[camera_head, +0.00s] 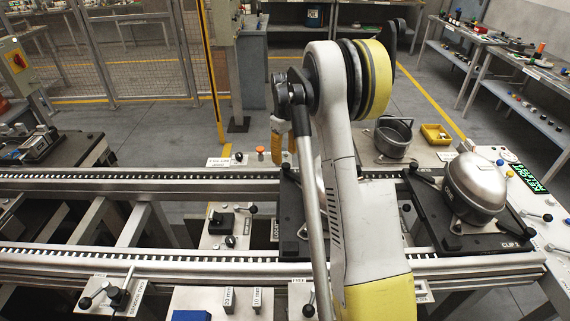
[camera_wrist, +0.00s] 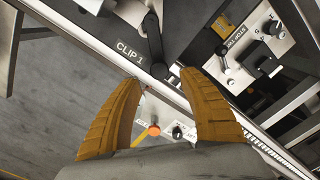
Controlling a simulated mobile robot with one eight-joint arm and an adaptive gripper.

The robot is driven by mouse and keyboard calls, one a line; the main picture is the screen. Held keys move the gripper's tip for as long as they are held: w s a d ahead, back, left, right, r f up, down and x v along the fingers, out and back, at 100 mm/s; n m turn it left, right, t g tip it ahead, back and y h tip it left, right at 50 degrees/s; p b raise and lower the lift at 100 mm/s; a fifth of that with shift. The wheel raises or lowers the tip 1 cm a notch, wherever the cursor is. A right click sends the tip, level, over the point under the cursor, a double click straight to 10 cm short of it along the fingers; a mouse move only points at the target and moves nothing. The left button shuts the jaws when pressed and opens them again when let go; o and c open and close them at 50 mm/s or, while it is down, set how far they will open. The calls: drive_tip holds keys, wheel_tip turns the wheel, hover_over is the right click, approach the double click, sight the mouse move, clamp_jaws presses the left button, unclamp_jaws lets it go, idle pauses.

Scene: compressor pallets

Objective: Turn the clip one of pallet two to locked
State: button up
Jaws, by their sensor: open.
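My gripper (camera_wrist: 160,78) is open, its two orange fingers apart and nothing between them. In the wrist view, the clip one lever (camera_wrist: 154,42) is a black handle beside the "CLIP 1" label (camera_wrist: 130,52) on a dark pallet plate (camera_wrist: 70,18). The lever's near end lies just beyond the fingertips, roughly in line with the gap; I cannot tell whether they touch. In the head view, my gripper (camera_head: 290,138) hangs over the far edge of the middle pallet (camera_head: 290,225), which my arm largely hides. The pallet's number and the clip's lock state cannot be read.
A pallet at right carries a silver compressor (camera_head: 475,187) and a "CLIP 3" label (camera_head: 510,245). Conveyor rails (camera_head: 80,262) run along both sides. An orange button (camera_wrist: 153,130) and black knob (camera_wrist: 178,131) sit near my fingers. A panel with black switches (camera_wrist: 255,55) is at right.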

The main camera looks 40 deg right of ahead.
wheel_tip(320, 180, up, 7)
drive_tip(key=shift+r, duration=0.1)
idle(0.4)
drive_tip(key=s+a+r+t, duration=0.1)
drive_tip(key=s+a+r, duration=0.25)
drive_tip(key=a, duration=0.25)
drive_tip(key=s+a+r+m+t, duration=0.1)
drive_tip(key=s+a+r, duration=0.25)
drive_tip(key=a, duration=0.25)
drive_tip(key=s+a+r+t, duration=0.1)
drive_tip(key=s+a+r, duration=0.2)
drive_tip(key=a+r, duration=0.15)
drive_tip(key=s+a+f+t, duration=0.2)
drive_tip(key=s+a, duration=0.4)
drive_tip(key=s, duration=0.1)
drive_tip(key=s+a+f+m+t, duration=0.1)
drive_tip(key=s+a+f+t, duration=0.1)
drive_tip(key=s+a, duration=0.5)
drive_tip(key=shift+s+f, duration=0.35)
drive_tip(key=shift+s, duration=0.4)
